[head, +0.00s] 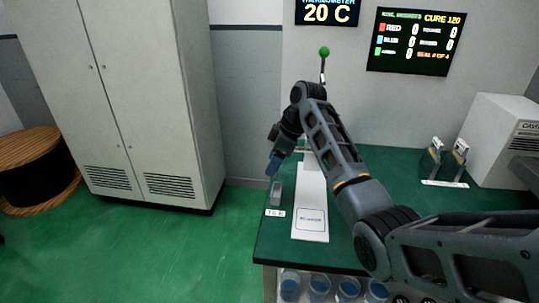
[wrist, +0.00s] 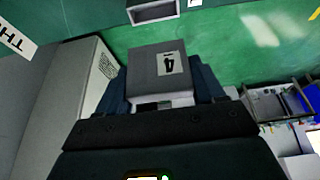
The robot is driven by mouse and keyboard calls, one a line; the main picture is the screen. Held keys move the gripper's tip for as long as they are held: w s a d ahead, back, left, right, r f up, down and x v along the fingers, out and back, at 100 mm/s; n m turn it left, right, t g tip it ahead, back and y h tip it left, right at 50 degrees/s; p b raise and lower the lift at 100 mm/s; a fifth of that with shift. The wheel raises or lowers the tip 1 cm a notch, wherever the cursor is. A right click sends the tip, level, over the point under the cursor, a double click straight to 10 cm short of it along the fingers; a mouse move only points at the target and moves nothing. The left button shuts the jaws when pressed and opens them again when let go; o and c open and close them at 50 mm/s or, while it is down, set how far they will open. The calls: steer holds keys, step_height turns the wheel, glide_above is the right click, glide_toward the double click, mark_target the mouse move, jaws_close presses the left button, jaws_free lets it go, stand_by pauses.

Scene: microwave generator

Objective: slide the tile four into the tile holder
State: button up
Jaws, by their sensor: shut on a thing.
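My gripper (head: 272,166) hangs over the left edge of the green bench in the head view. In the wrist view my gripper (wrist: 162,88) is shut on a grey square tile four (wrist: 146,68), whose pale label shows a dark 4, upside down. In the head view the tile is hard to make out. What looks like the tile holder, a small grey block (head: 277,192), stands below my gripper behind a white TILE label.
A long white panel (head: 312,190) lies right of the grey block on the green bench (head: 375,170). Two upright holders (head: 447,158) and a white box (head: 498,138) stand at the right. Blue-topped jars (head: 320,287) sit under the front. A tall cabinet (head: 140,90) stands left.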

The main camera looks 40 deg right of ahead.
stand_by(0.4)
steer(key=shift+f+b, duration=1.5)
steer(key=shift+f, duration=1.35)
steer(key=shift+p, duration=0.7)
steer(key=shift+f+b, duration=0.6)
steer(key=shift+f, duration=0.5)
steer(key=o, duration=1.2)
steer(key=shift+f, duration=0.1)
steer(key=shift+o, duration=0.2)
steer(key=shift+s, duration=0.1)
steer(key=b+v, duration=0.1)
steer(key=v, duration=0.6)
steer(key=shift+r, duration=0.35)
